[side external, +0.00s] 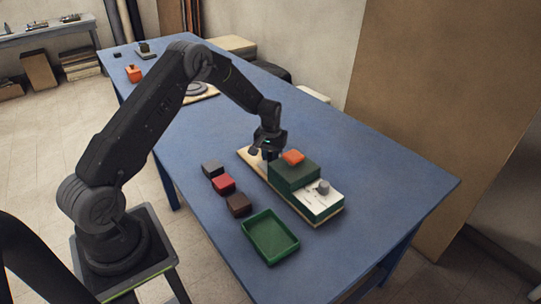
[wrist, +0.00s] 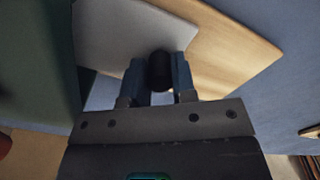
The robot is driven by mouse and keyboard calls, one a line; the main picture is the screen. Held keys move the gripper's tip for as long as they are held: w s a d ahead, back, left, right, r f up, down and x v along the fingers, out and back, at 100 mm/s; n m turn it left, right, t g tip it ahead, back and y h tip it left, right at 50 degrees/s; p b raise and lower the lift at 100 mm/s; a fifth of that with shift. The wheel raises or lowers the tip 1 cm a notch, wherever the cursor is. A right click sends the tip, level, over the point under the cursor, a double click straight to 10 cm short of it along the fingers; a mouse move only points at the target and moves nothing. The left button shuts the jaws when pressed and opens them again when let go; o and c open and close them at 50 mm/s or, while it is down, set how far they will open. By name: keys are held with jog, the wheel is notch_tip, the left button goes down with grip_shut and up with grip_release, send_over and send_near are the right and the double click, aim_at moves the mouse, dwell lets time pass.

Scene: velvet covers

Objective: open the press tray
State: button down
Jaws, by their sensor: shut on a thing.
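The press is a dark green block (side external: 291,179) on a wooden baseboard (side external: 242,153), with a lower section topped by a white printed sheet (side external: 322,193). In the wrist view a pale grey flat plate, seemingly the press tray (wrist: 125,30), lies over the baseboard (wrist: 225,45), beside a dark green face (wrist: 38,60). A black round handle (wrist: 161,72) stands at the plate's edge. My gripper (side external: 264,153) is low at the far end of the press. In the wrist view its fingers (wrist: 160,80) are shut on the handle. The side view hides the handle and plate.
A grey, a red (side external: 223,184) and a brown block lie left of the press, near an empty green bin (side external: 271,240). The blue table is clear to the right.

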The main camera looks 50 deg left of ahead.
jog(key=a, duration=1)
jog(key=shift+a, duration=0.3)
jog(key=c, duration=0.9)
grip_release()
jog(key=shift+r, duration=0.1)
notch_tip(320, 180, up, 14)
jog(key=shift+f, duration=0.15)
jog(key=shift+d, duration=0.15)
